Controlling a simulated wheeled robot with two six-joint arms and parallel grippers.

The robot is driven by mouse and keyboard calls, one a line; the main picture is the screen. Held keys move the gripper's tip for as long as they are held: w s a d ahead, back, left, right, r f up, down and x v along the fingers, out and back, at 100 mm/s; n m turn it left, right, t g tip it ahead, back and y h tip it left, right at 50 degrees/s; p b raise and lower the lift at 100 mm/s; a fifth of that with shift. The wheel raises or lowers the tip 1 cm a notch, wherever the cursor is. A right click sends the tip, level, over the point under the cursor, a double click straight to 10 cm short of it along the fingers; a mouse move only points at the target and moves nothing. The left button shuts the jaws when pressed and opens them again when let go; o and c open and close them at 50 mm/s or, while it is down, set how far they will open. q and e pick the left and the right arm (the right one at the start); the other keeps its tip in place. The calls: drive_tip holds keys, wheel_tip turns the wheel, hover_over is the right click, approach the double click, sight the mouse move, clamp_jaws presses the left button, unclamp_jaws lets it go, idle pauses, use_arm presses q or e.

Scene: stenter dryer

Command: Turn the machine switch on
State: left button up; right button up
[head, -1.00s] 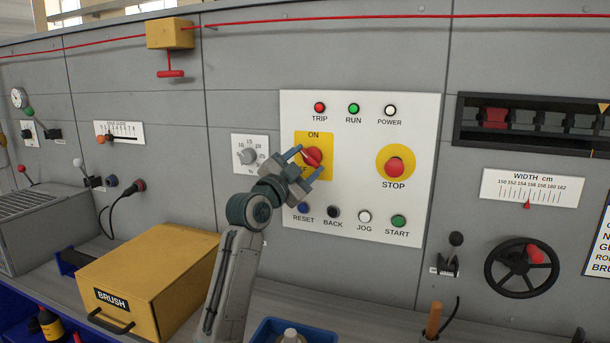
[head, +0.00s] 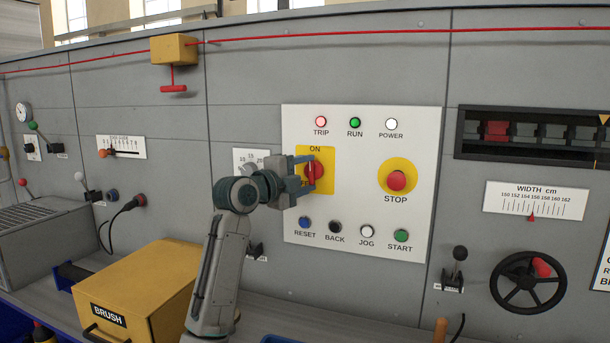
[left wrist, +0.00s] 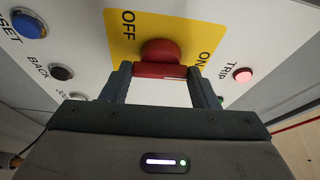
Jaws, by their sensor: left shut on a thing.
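The machine switch is a red rotary knob (head: 318,172) on a yellow plate (head: 328,188) marked ON at the top, on the white control panel. My left gripper (head: 308,174) is at the plate, shut on the knob's handle. In the left wrist view, the knob (left wrist: 160,50) shows its red bar between the two fingers of my left gripper (left wrist: 160,72). The bar stands about upright in the head view, one end towards ON. My gripper hides the OFF label in the head view; it shows in the wrist view. My right gripper is out of view.
The TRIP lamp (head: 321,122) glows red and the POWER lamp (head: 391,124) is bright white. A red STOP button (head: 396,181) is right of the switch. RESET (head: 305,223) and other buttons lie below. A yellow BRUSH box (head: 150,285) stands on the bench at lower left.

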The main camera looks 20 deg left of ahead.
use_arm(q)
drive_tip(key=shift+m, duration=0.4)
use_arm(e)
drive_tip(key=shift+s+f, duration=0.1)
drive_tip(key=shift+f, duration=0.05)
use_arm(q)
drive_tip(key=shift+f, duration=0.1)
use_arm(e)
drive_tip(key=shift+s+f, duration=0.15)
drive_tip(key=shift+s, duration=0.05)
use_arm(q)
drive_tip(key=o, duration=1)
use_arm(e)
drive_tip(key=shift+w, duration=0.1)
